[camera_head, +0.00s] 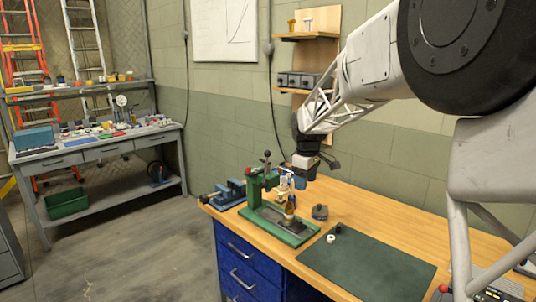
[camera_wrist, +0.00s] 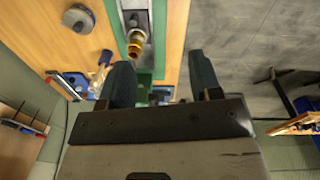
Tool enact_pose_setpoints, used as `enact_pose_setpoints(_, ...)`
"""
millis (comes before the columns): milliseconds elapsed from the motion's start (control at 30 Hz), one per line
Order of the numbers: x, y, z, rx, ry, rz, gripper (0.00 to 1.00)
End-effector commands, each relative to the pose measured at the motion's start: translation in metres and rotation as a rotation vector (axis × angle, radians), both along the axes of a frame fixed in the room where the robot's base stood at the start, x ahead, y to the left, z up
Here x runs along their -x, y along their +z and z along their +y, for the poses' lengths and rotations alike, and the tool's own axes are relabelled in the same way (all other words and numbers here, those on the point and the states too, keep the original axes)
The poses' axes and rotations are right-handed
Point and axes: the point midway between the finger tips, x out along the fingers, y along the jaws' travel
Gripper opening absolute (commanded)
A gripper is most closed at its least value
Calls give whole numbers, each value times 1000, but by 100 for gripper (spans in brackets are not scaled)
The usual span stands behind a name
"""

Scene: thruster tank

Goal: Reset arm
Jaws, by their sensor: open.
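My gripper (camera_head: 302,166) hangs above the back of the wooden workbench, apart from the things on it. In the wrist view my gripper (camera_wrist: 161,72) shows two dark fingers spread wide, with nothing held between them. A green fixture (camera_head: 290,232) with an upright post stands on the bench below and in front of my gripper. A brass-coloured part (camera_head: 289,207) stands upright on it; a brass fitting (camera_wrist: 135,42) also shows beyond the fingers in the wrist view. My gripper partly hides the lower middle of that view.
A blue vise (camera_head: 232,190) is at the bench's left end. A dark round part (camera_head: 320,212) and a small white part (camera_head: 331,239) lie on the right of the fixture. A green mat (camera_head: 368,270) is mostly bare. A shelf (camera_head: 305,36) hangs on the wall behind.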

Motion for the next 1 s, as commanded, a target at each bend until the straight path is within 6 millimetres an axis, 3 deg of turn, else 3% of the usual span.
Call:
enact_pose_setpoints(200, 62, 23, -14, -9, -126, -23, 58)
enact_pose_setpoints(500, 147, 42, -29, -25, -297, -55, 58)
enact_pose_setpoints(1000, 291, 42, -50, -61, -583, -104, 58)
